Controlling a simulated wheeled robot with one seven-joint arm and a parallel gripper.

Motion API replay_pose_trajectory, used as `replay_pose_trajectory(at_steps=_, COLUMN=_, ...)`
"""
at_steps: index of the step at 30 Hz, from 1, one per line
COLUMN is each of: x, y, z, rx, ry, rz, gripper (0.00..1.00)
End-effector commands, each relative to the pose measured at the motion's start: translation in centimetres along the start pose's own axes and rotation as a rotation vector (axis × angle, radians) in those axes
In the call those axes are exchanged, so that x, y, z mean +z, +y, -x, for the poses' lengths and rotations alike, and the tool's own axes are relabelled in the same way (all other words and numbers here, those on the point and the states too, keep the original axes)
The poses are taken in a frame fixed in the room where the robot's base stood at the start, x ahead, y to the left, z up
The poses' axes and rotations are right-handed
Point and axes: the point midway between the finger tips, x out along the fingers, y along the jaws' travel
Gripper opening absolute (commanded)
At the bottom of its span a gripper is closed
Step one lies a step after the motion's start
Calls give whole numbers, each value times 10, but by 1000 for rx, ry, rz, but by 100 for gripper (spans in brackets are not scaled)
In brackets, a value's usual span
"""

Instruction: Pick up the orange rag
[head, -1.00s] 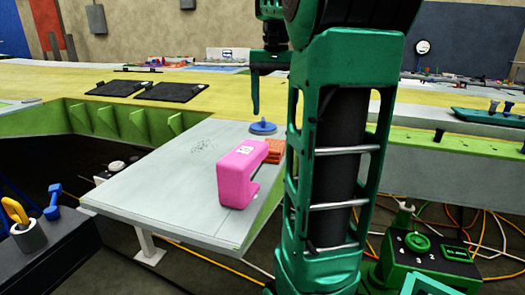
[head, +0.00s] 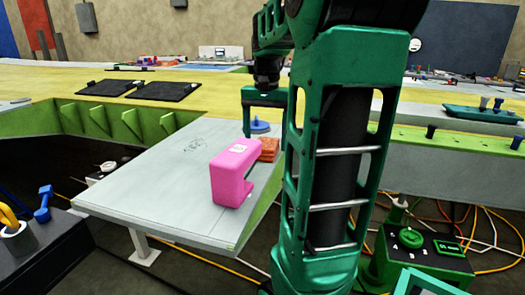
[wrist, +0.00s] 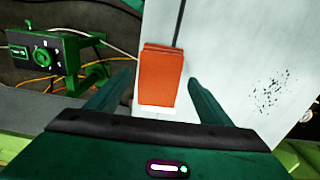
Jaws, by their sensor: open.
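The orange rag (head: 269,149) is a folded, layered block on the grey table panel, behind the pink clamp-shaped block and partly hidden by it and by my arm in the head view. In the wrist view the rag (wrist: 162,78) lies between and beyond my two green fingers. My gripper (wrist: 155,90) is open and empty, with one finger on each side of the rag in that picture. In the head view my gripper (head: 262,118) hangs over the far end of the panel, near the blue disc; its right finger is hidden by my arm.
A pink block (head: 233,175) stands on the grey panel (head: 150,200) in front of the rag. A blue knobbed disc (head: 260,126) is behind it. A green control box (wrist: 45,55) with cables is beside the panel. The panel's left part is clear.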

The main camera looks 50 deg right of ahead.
Motion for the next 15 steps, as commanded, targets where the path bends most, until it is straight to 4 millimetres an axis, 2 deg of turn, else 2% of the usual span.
replay_pose_trajectory(at_steps=7, x=0, y=0, z=-1, rx=0, ry=1, rz=0, gripper=73)
replay_pose_trajectory(at_steps=12, x=0, y=0, z=-1, rx=0, ry=1, rz=0, gripper=33)
replay_pose_trajectory(at_steps=13, x=0, y=0, z=-1, rx=0, ry=1, rz=0, gripper=29)
replay_pose_trajectory(at_steps=15, x=0, y=0, z=-1, rx=0, ry=1, rz=0, gripper=29)
